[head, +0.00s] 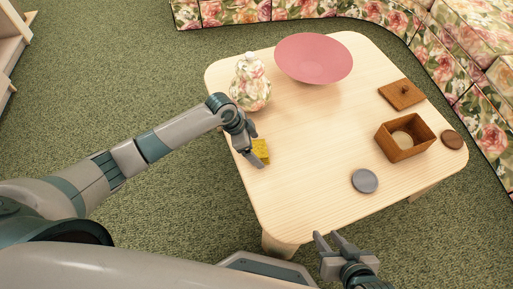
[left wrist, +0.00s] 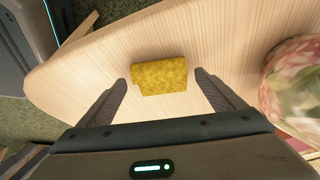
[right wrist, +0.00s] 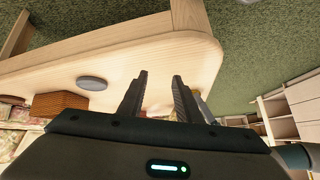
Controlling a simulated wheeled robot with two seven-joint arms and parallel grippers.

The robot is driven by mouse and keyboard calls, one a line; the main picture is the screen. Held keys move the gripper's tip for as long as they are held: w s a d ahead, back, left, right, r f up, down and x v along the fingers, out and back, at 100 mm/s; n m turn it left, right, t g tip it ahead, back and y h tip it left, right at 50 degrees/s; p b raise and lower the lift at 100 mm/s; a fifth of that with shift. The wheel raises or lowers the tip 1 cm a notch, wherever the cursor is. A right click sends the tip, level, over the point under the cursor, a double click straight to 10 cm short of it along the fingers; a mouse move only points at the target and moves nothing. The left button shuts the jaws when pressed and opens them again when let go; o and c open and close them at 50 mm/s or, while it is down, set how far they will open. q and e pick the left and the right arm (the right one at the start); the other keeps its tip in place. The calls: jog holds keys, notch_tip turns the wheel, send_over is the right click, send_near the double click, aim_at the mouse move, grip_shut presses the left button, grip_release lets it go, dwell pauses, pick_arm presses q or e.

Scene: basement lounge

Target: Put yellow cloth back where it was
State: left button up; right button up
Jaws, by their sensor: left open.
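The yellow cloth (head: 261,150) is a small folded block lying on the light wooden table (head: 310,200) near its left edge. In the left wrist view the cloth (left wrist: 160,76) lies just beyond and between the open fingers, with a gap on both sides. My left gripper (head: 254,148) is open over the table beside the cloth, partly covering it in the head view. It also shows in the left wrist view (left wrist: 164,90). My right gripper (head: 328,240) is open and empty off the table's near edge; it also shows in the right wrist view (right wrist: 160,84).
A floral jar (head: 250,85) stands close behind the left gripper. A pink bowl (head: 313,58), a wooden lid (head: 402,94), an open wooden box (head: 405,153) with a round disc inside, a brown disc (head: 452,140) and a grey disc (head: 364,181) are on the table. The table's middle is clear.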

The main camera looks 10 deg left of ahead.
pick_arm(q)
jog(key=p+v, duration=0.1)
jog(key=v, duration=0.9)
jog(key=shift+r+p, duration=0.4)
pick_arm(e)
jog(key=d, duration=0.1)
jog(key=g, duration=0.1)
jog(key=s+d+f+h, duration=0.1)
jog(key=shift+d, duration=0.35)
pick_arm(q)
jog(key=shift+a, duration=0.1)
pick_arm(e)
jog(key=shift+s, duration=0.15)
pick_arm(q)
jog(key=shift+s, duration=0.1)
